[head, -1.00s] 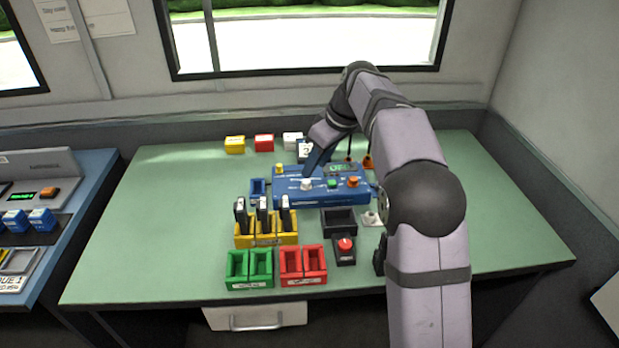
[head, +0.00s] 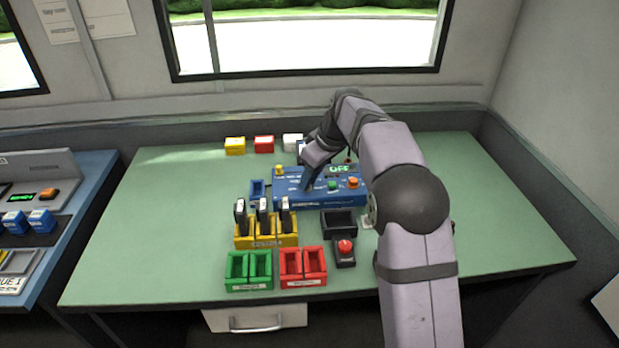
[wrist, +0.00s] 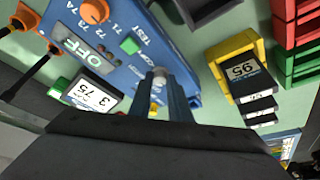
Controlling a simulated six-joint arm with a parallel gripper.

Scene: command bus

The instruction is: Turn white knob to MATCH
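The blue panel box (head: 300,200) stands on the green table, and its display reads OFF in the wrist view (wrist: 88,55). My gripper (head: 307,186) points down at the panel's left part, over the white knob, and hides the knob in the head view. In the wrist view a small part of the white knob (wrist: 158,76) shows at the fingertips of my gripper (wrist: 163,84). The fingers are close together at the knob. I cannot tell whether they grip it or only stand around it. The knob's pointer and the MATCH mark are hidden or unreadable.
A black cartridge marked 3 75 (wrist: 92,97) is beside the panel. Yellow holders (head: 266,241), green bins (head: 249,284) and red bins (head: 303,281) stand in front.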

